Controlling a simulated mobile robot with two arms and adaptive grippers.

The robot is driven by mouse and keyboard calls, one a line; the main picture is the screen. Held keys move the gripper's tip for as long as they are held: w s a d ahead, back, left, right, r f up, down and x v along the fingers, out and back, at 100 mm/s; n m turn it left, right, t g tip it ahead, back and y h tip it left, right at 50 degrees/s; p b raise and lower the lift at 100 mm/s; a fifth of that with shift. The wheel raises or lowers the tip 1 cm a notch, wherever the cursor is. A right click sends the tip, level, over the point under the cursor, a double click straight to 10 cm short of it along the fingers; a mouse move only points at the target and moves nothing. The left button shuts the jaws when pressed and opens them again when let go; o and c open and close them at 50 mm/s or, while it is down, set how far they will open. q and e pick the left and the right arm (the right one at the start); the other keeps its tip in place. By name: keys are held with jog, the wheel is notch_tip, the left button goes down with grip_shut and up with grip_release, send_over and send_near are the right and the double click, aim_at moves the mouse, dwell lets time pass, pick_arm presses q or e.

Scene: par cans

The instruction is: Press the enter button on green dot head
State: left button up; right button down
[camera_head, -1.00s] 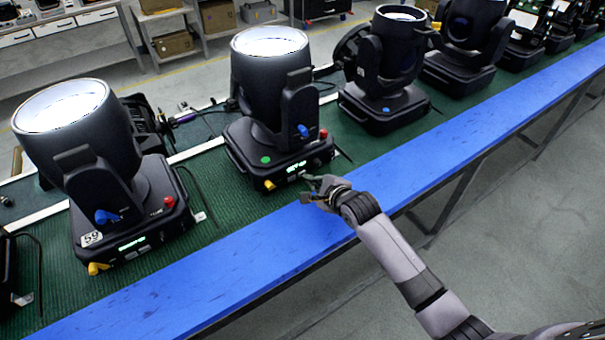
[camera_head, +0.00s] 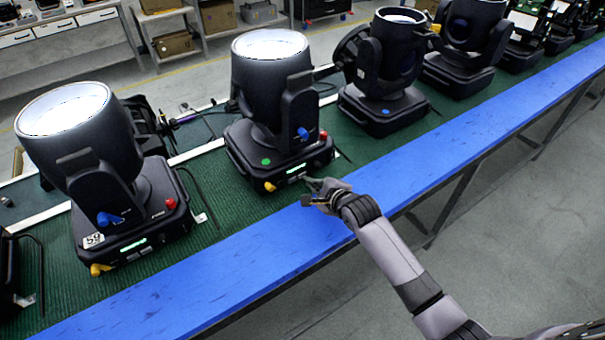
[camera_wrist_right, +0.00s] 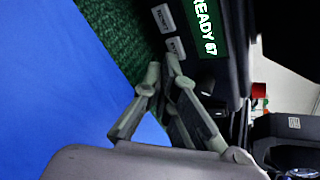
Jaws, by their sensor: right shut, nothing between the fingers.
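The green dot head (camera_head: 262,85) is a black moving-head light with a bright lens and a green dot (camera_head: 266,161) on its base. In the right wrist view its lit display (camera_wrist_right: 207,35) shows "READY" and digits, turned sideways. Beside the display are two small light buttons, an upper one (camera_wrist_right: 163,18) and a lower one (camera_wrist_right: 176,46); their labels are hard to read. My right gripper (camera_head: 309,184) is shut and empty at the front of the base. In the wrist view its fingertips (camera_wrist_right: 163,69) are just below the lower button; contact cannot be told. My left gripper is out of view.
Similar heads stand on both sides, a nearer one (camera_head: 75,130) at left and a blue-dot one (camera_head: 388,75) at right. A blue rail (camera_head: 440,165) runs along the green bench front. Yellow (camera_head: 269,186) and red (camera_head: 323,135) knobs stick out from the base.

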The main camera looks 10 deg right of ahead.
jog(key=shift+s+d, duration=0.1)
jog(key=shift+s, duration=0.3)
jog(key=shift+s+d+r+p, duration=0.1)
jog(key=shift+s+d+p, duration=0.1)
jog(key=shift+s+p, duration=0.4)
jog(key=shift+s+d+p, duration=0.25)
jog(key=shift+s+p, duration=0.25)
jog(key=shift+s, duration=0.05)
jog(key=shift+s+d+p, duration=0.2)
jog(key=shift+s+p, duration=0.25)
jog(key=shift+s, duration=0.1)
jog(key=shift+s+d+p, duration=0.25)
jog(key=shift+s+p, duration=0.05)
jog(key=shift+s, duration=0.35)
